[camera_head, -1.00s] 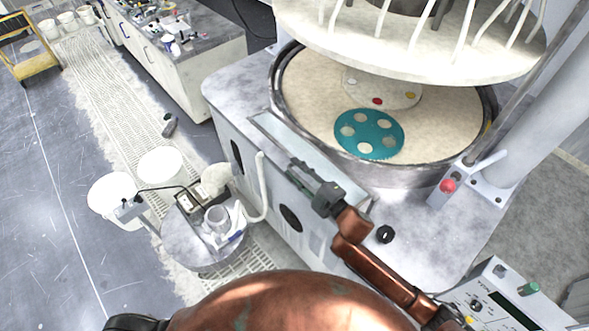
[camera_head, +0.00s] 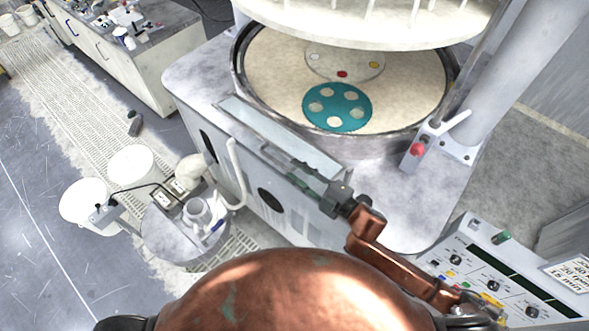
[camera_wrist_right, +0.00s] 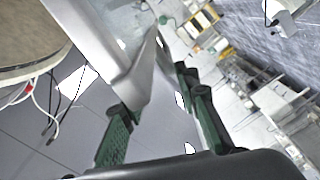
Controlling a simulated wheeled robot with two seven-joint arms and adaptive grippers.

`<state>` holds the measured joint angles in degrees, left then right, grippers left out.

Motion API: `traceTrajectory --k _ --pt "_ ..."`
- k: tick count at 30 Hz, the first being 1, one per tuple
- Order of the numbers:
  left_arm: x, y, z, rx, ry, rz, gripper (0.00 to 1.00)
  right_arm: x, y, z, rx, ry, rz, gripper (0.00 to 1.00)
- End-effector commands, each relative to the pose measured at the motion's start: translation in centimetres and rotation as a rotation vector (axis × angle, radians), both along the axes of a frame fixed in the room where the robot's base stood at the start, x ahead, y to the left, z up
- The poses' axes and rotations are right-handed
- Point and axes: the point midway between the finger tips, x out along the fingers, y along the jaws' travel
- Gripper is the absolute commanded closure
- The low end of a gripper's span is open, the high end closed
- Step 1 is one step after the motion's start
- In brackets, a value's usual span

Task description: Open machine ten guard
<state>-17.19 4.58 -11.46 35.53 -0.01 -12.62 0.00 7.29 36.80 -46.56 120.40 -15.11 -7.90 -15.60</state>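The polishing machine (camera_head: 190,88) stands in the head view with a round pale platen (camera_head: 275,85) and a teal carrier disc (camera_head: 337,107) on it. What looks like its guard, a long pale translucent panel (camera_head: 270,132), runs along the front edge below the platen rim. My right gripper (camera_head: 300,178) is at the right end of this panel. In the right wrist view its green fingers (camera_wrist_right: 160,130) are spread apart. A grey panel edge (camera_wrist_right: 135,85) reaches down toward the gap between them; contact cannot be told. My left gripper is not in view.
A control panel (camera_head: 500,265) with knobs is at lower right, close to my right arm. A red button (camera_head: 417,149) is on the column base. White buckets (camera_head: 130,167) and a small round table (camera_head: 180,240) stand left of the machine.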

Motion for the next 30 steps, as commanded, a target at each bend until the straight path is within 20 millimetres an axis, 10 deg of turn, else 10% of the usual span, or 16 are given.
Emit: traceTrajectory --k 30 --pt "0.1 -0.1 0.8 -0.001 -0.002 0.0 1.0 -3.7 -4.5 0.0 -0.001 0.001 0.0 0.73"
